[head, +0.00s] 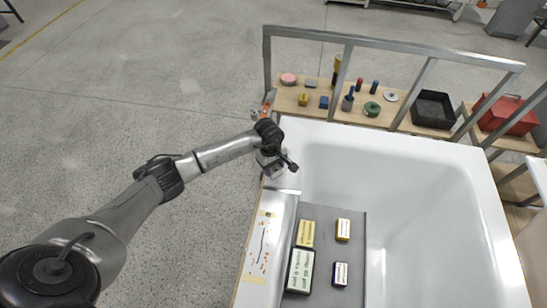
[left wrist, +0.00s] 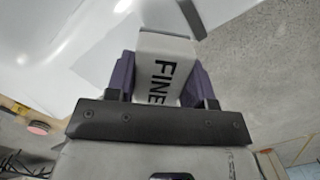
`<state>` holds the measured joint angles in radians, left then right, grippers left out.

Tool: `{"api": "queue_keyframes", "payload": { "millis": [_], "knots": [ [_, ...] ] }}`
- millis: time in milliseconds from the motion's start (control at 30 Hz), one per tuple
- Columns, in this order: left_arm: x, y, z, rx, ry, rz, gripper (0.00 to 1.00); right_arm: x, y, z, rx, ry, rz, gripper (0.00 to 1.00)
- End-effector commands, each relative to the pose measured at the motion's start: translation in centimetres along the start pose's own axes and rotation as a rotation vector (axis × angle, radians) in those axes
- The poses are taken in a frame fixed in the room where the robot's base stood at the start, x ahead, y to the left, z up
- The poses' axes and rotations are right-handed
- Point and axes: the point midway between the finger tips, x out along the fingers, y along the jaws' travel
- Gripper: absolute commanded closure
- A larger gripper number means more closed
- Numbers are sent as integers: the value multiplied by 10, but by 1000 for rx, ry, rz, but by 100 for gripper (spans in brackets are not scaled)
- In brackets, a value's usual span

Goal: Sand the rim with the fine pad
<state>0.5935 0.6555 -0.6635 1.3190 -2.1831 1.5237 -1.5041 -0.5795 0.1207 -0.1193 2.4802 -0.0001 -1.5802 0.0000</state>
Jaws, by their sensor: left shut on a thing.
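My left gripper (head: 273,163) is shut on a pale block lettered FINE, the fine pad (left wrist: 165,62). In the left wrist view the pad sits between the two purple-grey fingers (left wrist: 160,88). In the head view the gripper and pad are at the far left corner of the white bathtub shell (head: 440,160), by its rim (head: 330,129). I cannot tell whether the pad touches the rim. The near left rim has a strip (head: 262,245) with orange specks and a dark line. My right gripper is not in view.
A dark mat (head: 330,215) in the tub holds several labelled boxes, yellow and dark blue among them. Open floor lies left.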

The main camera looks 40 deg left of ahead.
Motion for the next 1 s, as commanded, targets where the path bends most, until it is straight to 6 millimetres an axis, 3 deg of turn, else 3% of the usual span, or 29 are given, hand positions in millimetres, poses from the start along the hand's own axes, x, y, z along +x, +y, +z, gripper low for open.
{"api": "queue_keyframes", "payload": {
  "millis": [400,1000],
  "knots": [
    [-39,-4,1,-8,1,1,70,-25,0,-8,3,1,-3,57],
    [-41,-4,2,-8,0,1,70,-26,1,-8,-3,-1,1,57]
  ]
}}
